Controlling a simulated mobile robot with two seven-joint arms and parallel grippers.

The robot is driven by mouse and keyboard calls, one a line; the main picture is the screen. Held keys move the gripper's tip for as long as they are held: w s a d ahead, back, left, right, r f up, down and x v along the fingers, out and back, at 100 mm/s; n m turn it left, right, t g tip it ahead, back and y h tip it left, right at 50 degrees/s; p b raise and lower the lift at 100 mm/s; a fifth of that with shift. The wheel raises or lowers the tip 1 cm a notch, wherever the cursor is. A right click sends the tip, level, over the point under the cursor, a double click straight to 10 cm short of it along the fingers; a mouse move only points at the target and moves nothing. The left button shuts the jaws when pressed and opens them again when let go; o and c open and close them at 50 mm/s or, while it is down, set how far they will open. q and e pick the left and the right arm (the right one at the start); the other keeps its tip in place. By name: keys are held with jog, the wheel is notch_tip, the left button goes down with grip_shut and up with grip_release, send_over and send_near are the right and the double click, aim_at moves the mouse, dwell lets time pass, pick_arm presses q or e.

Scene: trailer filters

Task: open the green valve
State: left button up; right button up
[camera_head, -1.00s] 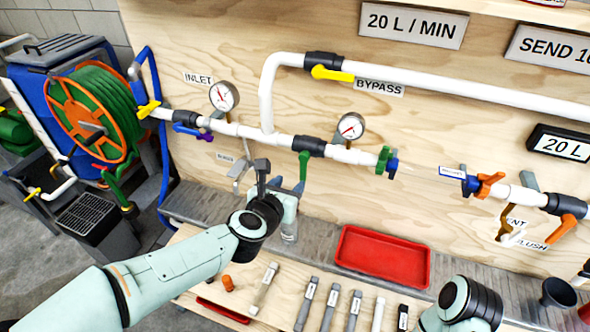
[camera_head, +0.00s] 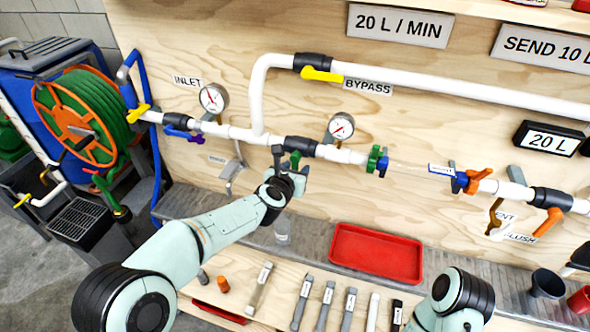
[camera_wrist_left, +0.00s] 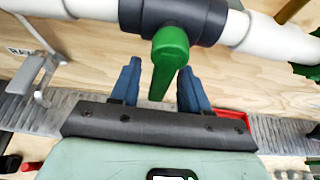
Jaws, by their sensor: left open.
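The green valve's lever handle (camera_head: 295,159) hangs down from a black valve body (camera_head: 300,146) on the lower white pipe, crosswise to it. In the head view my gripper partly hides the handle. My left gripper (camera_head: 291,168) is just below the valve. In the left wrist view its blue fingers (camera_wrist_left: 159,75) stand apart, one on each side of the green handle (camera_wrist_left: 169,52); I cannot tell whether either touches it. Part of my right arm shows at the lower right, but its gripper is out of view.
Two gauges (camera_head: 341,126) stand above the lower pipe. A green-and-blue coupling (camera_head: 377,160) is to the right of the valve. The yellow bypass lever (camera_head: 321,74) is above. A red tray (camera_head: 375,255) and several labelled pieces lie below, on the bench.

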pick_arm(q)
grip_shut()
jog(key=shift+a, duration=0.1)
jog(key=shift+w+a+r+m+t+y, duration=0.15)
jog(key=shift+a+m+t+y, duration=0.15)
jog(key=shift+m+y, duration=0.35)
jog(key=shift+w+a+r+m+t+y, duration=0.1)
jog(key=shift+a+m+t+y, duration=0.2)
jog(key=shift+m, duration=0.65)
jog(key=shift+w+a+r+m+t+y, duration=0.1)
jog(key=shift+a+r+m+t+y, duration=0.1)
jog(key=shift+a+m+y, duration=0.45)
jog(key=shift+d, duration=0.25)
grip_release()
